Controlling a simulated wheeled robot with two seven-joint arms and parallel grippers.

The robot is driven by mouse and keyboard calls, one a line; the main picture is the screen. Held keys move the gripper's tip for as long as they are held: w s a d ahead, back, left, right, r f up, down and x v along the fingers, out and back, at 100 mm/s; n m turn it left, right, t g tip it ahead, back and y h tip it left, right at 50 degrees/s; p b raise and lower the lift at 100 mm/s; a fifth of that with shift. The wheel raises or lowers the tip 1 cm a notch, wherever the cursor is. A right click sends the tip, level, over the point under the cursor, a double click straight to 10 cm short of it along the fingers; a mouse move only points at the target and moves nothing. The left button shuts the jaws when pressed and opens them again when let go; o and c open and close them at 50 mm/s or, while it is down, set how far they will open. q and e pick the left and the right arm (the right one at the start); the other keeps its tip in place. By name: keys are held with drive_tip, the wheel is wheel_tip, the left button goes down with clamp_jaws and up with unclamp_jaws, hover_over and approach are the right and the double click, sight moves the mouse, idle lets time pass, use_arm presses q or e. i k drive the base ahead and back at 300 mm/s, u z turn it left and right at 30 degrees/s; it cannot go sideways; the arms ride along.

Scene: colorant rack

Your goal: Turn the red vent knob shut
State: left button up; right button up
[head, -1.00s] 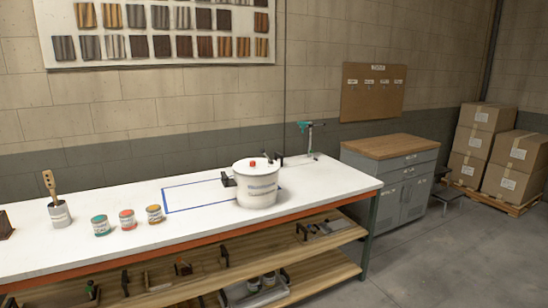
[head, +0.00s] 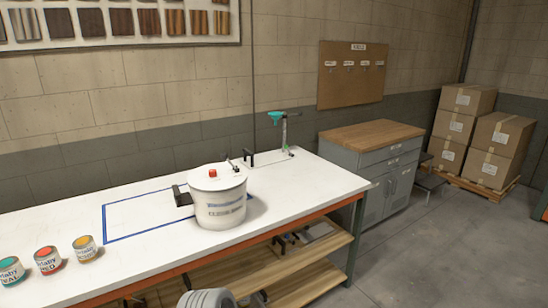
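The red vent knob (head: 212,173) is a small red cap on top of the white lid (head: 222,181) of a white pail (head: 220,210). The pail stands upright on the white workbench, at the right end of a blue-outlined rectangle. The knob is too small to tell whether it is turned open or shut. A grey rounded part at the bottom edge looks like part of my arm. Neither of my grippers shows in the head view.
Teal (head: 11,271), red (head: 48,260) and orange (head: 85,249) paint cans stand at the front left of the white bench (head: 160,178). A teal-topped stand (head: 284,132) is at the back right. A black clamp-like piece (head: 181,195) sits left of the pail.

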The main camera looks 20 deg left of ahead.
sight(212, 172)
drive_tip(key=u, duration=0.15)
drive_tip(key=i, duration=1.3)
drive_tip(key=u, duration=0.7)
